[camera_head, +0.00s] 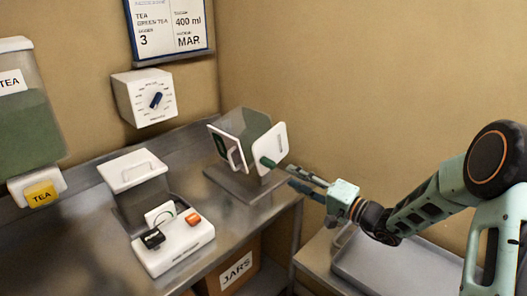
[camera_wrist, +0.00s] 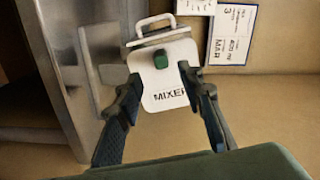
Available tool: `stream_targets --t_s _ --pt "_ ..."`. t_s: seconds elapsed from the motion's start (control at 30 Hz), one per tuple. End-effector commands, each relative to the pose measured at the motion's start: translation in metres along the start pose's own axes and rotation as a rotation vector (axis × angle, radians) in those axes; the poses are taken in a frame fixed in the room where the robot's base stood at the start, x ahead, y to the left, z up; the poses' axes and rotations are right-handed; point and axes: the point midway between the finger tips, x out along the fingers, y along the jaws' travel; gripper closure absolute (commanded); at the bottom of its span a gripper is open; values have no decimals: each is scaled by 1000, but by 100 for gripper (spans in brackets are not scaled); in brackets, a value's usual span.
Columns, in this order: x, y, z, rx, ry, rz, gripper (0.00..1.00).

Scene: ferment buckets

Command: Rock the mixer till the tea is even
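The mixer (camera_head: 234,128) is a clear vessel between white end plates, on a low grey stand (camera_head: 247,186) at the counter's right end. It looks tilted, with green tea inside; I cannot tell how even the tea is. In the wrist view its white plate marked MIXER (camera_wrist: 168,82) shows a green knob (camera_wrist: 184,70) and a white handle (camera_wrist: 155,24). My gripper (camera_head: 278,173) is at the mixer's right side, fingers apart. In the wrist view my gripper (camera_wrist: 165,88) has one finger on each side of the plate; contact is unclear.
A white dial box (camera_head: 145,98) and notice board (camera_head: 170,27) are on the wall. Left are a tea dispenser (camera_head: 30,130), a lidded container (camera_head: 134,170) and a white switch unit (camera_head: 178,245). A grey tray (camera_head: 400,270) lies below my arm, right of a JARS box (camera_head: 236,270).

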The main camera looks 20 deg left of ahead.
Motion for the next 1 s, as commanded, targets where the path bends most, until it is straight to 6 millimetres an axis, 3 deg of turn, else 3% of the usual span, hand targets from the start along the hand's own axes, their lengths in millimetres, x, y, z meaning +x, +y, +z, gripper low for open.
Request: stream_targets --t_s 0.17,0.5,0.7,1.0 --pt "7 -2 -2 9 9 -1 65" --pt "70 -2 -2 7 6 -1 65" --pt "97 -1 -2 7 7 -1 65" --pt "106 0 -3 7 9 1 65"
